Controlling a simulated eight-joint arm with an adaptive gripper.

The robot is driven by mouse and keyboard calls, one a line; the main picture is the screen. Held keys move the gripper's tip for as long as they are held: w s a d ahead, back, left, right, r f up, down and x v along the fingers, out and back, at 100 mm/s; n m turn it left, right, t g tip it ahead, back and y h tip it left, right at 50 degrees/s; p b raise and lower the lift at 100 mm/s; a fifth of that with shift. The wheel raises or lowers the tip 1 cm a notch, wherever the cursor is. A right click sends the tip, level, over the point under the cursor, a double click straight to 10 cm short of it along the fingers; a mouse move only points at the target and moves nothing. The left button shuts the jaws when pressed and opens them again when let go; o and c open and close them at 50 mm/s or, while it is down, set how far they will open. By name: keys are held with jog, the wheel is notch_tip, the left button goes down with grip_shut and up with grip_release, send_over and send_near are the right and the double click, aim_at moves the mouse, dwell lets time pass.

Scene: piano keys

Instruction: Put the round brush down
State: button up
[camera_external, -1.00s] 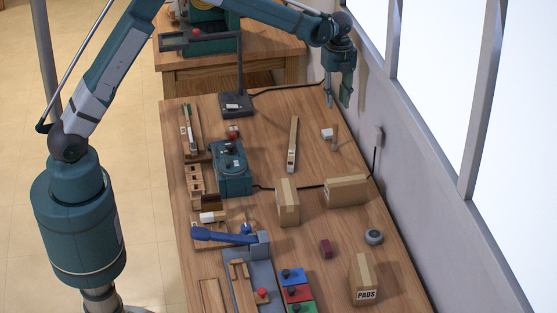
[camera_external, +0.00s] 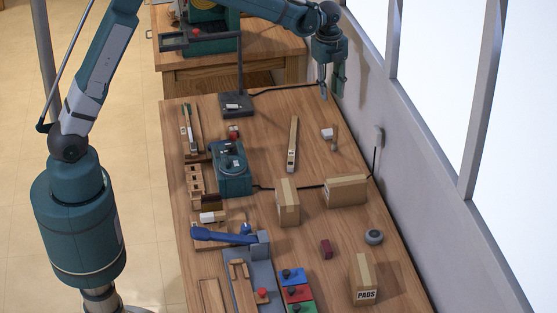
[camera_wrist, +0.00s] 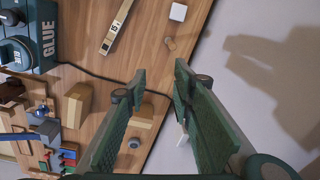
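My gripper (camera_external: 330,92) hangs over the far right part of the workbench, close to the wall. In the wrist view its two fingers (camera_wrist: 160,76) stand apart with a clear gap and nothing between them. I cannot make out for certain which thing is the round brush. A small white block (camera_external: 327,133) and a short wooden peg (camera_external: 335,146) lie on the bench nearer the camera than the gripper. The wrist view also shows the white block (camera_wrist: 178,12) and the peg (camera_wrist: 170,43).
A labelled wooden strip (camera_external: 293,143), a teal glue box (camera_external: 231,170), cardboard boxes (camera_external: 345,190) and a grey round piece (camera_external: 374,237) stand on the workbench (camera_external: 262,125). A lamp (camera_external: 238,100) is left of my gripper. The wall (camera_external: 405,190) borders the bench on the right.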

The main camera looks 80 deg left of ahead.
jog(key=s+d+r+n+t, duration=0.25)
jog(key=s+d+r, duration=0.45)
jog(key=s, duration=0.4)
jog(key=s+d+r+n+t, duration=0.1)
jog(key=s+d+r+n, duration=0.35)
jog(key=s+r, duration=0.5)
jog(key=s+d+f+n+t, duration=0.1)
jog(key=s+d+f+n, duration=0.1)
jog(key=s, duration=1.1)
jog(key=s+d+f+n+t, duration=0.2)
jog(key=s+d+n, duration=0.3)
jog(key=s, duration=0.8)
jog(key=shift+s+d+n, duration=0.15)
jog(key=shift+d+n, duration=0.15)
jog(key=shift+d, duration=0.5)
jog(key=shift+f, duration=0.15)
notch_tip(320, 180, down, 20)
jog(key=b, duration=2)
jog(key=shift+f, duration=0.15)
